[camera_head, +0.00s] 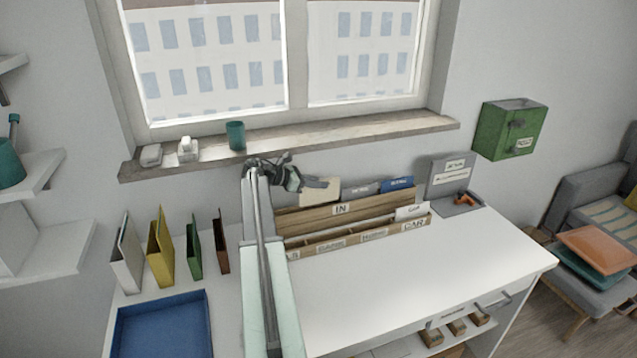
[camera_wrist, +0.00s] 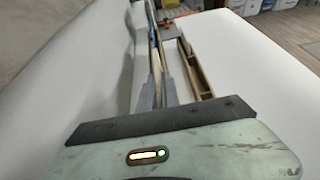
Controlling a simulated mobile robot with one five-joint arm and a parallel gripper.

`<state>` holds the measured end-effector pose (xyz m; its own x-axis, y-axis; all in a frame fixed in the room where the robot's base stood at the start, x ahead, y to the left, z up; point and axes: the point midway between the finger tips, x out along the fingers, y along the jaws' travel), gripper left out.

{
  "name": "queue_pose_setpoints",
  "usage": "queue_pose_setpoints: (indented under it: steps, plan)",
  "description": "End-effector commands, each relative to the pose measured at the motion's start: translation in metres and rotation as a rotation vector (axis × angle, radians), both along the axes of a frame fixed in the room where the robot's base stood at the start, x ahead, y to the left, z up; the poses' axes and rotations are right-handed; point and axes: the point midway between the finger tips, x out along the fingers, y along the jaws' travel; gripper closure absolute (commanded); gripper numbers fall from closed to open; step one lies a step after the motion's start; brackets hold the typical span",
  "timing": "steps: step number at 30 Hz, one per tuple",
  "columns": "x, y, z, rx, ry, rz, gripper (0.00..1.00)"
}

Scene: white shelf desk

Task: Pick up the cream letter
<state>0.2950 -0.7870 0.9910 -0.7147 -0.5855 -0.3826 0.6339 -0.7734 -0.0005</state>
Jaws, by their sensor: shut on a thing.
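The cream letter (camera_head: 322,188) stands upright at the left end of the back row of the wooden letter sorter (camera_head: 345,208), near the IN label. My gripper (camera_head: 298,183) reaches it from the left and is shut on its left edge. In the wrist view my gripper (camera_wrist: 163,98) shows its two grey fingers close together, with a thin strip between them. The letter is seen nearly edge-on there. Whether its bottom edge is still within the slot is hidden by the sorter front.
Grey and blue letters (camera_head: 397,184) stand right of the cream one. A white letter (camera_head: 410,211) is in the front row. The window sill with a teal cup (camera_head: 236,135) is above. The desk's front right is clear. A blue tray (camera_head: 162,327) lies left.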

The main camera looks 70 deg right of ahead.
Motion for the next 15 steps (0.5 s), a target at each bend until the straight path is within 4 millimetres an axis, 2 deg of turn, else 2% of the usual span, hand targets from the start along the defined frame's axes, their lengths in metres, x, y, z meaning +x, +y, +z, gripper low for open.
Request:
queue_pose_setpoints:
  steps: [1,9,15]
  plan:
    - [-0.01,0.013,-0.003,0.0,0.0,-0.001,1.0]
    - [-0.063,0.078,-0.003,0.0,0.0,-0.002,1.0]
    - [-0.097,0.119,-0.003,0.0,0.0,-0.001,1.0]
